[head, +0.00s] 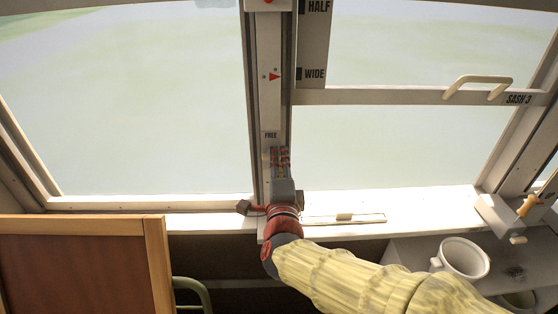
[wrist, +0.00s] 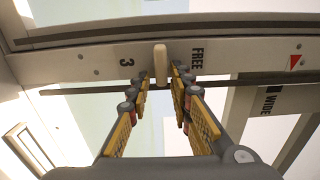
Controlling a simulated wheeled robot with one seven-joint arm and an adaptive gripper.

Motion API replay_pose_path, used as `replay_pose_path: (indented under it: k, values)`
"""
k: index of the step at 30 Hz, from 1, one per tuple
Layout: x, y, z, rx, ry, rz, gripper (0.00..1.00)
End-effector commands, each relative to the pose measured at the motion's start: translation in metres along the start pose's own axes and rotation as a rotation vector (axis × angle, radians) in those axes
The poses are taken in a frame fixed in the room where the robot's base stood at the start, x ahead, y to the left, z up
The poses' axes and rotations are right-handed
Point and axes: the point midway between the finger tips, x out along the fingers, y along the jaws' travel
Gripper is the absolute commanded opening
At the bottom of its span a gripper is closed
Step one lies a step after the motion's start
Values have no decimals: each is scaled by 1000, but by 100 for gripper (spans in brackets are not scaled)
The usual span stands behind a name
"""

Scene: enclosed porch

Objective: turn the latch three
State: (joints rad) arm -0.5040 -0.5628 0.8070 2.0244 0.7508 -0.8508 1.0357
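Latch three shows in the wrist view as a short cream lever (wrist: 160,64) on the white post (wrist: 225,60), between the printed 3 and the word FREE. The lever lies across the post's length. My gripper (wrist: 160,76) is open, with one finger on each side of the lever's line and a visible gap to both. I cannot tell how deep the lever sits between the fingertips. In the head view my gripper (head: 280,160) is in front of the post, just below the FREE label (head: 270,135), and hides the lever.
A red triangle (head: 274,76) marks the post higher up. Sash 3 (head: 400,97), partly raised, has a cream handle (head: 480,86). A white mug (head: 462,258) stands on the shelf at lower right. A brown panel (head: 80,260) is at lower left.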

Motion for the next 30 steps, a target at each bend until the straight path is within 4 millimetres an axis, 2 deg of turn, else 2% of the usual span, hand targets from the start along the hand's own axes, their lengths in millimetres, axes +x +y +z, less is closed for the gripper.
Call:
replay_pose_path:
  k: [3, 14, 17, 24, 30]
  values:
    - [0, -1, 0, 0, 0, -1, 30]
    - [-4, -2, 1, 0, -2, -3, 30]
    - [-15, -3, 1, 2, -3, -4, 30]
    - [-65, -2, 2, 2, -6, -4, 30]
    - [-98, -1, 2, 2, -5, -3, 30]
